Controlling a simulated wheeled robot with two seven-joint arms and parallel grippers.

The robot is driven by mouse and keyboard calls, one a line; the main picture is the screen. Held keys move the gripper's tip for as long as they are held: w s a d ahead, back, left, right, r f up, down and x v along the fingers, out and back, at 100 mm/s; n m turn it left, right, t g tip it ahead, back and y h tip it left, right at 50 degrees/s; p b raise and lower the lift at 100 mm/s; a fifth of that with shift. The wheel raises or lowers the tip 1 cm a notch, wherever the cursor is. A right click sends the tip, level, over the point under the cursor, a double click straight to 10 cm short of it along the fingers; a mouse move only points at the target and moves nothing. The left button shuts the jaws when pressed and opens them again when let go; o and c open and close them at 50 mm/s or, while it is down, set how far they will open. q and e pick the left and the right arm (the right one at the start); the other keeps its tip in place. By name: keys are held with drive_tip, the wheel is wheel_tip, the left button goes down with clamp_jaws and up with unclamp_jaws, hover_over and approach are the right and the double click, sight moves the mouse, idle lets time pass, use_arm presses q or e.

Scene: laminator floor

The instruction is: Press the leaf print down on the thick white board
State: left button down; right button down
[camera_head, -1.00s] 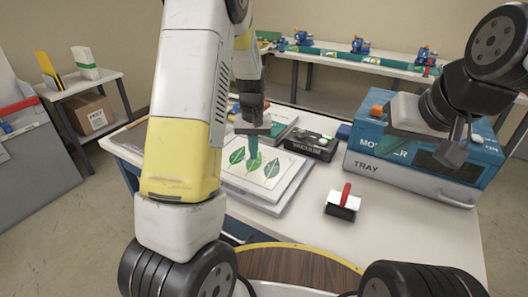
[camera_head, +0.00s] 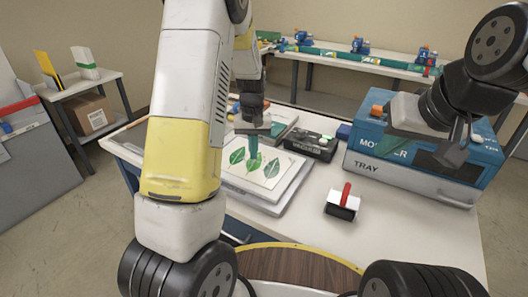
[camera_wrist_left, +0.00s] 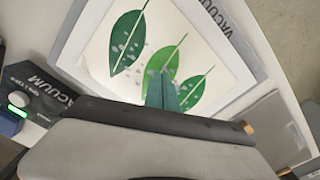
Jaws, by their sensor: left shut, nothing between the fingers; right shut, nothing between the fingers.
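The leaf print (camera_head: 272,172) shows green leaves on a white sheet and lies on the thick white board (camera_head: 290,186) on the table. In the left wrist view the print (camera_wrist_left: 193,48) fills the upper middle, with several greyish patches over and around the leaves. My left gripper (camera_head: 254,156) is shut and empty, its green fingers pointing down at the middle leaf. The fingertips (camera_wrist_left: 163,72) look at or just above the print; I cannot tell if they touch. My right gripper (camera_head: 450,153) is shut and empty, in front of the blue box.
A roller with a red handle (camera_head: 345,199) lies right of the board. A black vacuum unit (camera_head: 310,144) stands behind the board. The blue box with a tray (camera_head: 428,168) takes up the table's right side. The table front near the roller is clear.

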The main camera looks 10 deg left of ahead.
sight(254, 162)
use_arm(q)
drive_tip(key=shift+s+f, duration=0.1)
drive_tip(key=shift+f, duration=0.85)
idle(1.1)
drive_tip(key=shift+r, duration=3.6)
drive_tip(key=s+r+m+t+h, duration=0.1)
drive_tip(key=s+r+t+h, duration=0.15)
drive_tip(key=s+r, duration=0.85)
drive_tip(key=s+d+r+m+t, duration=0.1)
drive_tip(key=s+r, duration=0.5)
drive_tip(key=s, duration=0.7)
drive_tip(key=d+t, duration=0.1)
drive_tip(key=t, duration=0.1)
drive_tip(key=shift+m+t, duration=0.3)
drive_tip(key=shift+t, duration=0.05)
